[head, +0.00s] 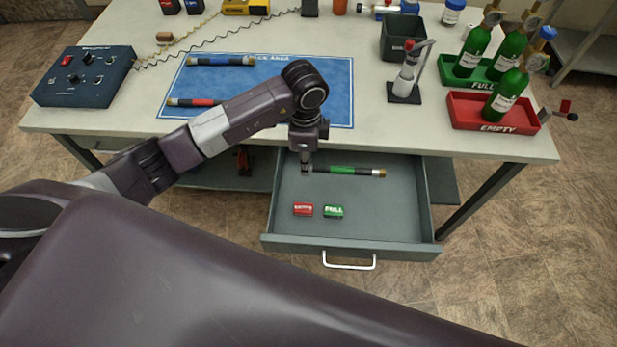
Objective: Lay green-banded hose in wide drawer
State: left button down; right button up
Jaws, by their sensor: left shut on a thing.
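The green-banded hose (349,170) is a dark tube with a green middle band and a brass-coloured right end. It lies level over the back part of the wide drawer (420,214), which is pulled open below the table. I cannot tell whether the hose touches the drawer floor. My left gripper (306,170) points down and is shut on the hose's left end. The gripper and wrist hide that end. My right gripper is not in view.
Blue-banded (222,60) and red-banded (195,102) hoses lie on the blue mat (270,80). Green bottles stand in red (470,118) and green trays at right.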

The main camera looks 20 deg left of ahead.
aim_at(306, 187)
pick_arm(q)
notch_tip(306, 187, down, 8)
jog(key=shift+f, duration=0.25)
jog(key=c, duration=1.9)
grip_release()
jog(key=shift+f, duration=0.1)
notch_tip(306, 187, up, 12)
jog(key=shift+r+b, duration=0.1)
jog(key=shift+b, duration=0.4)
jog(key=shift+s, duration=0.1)
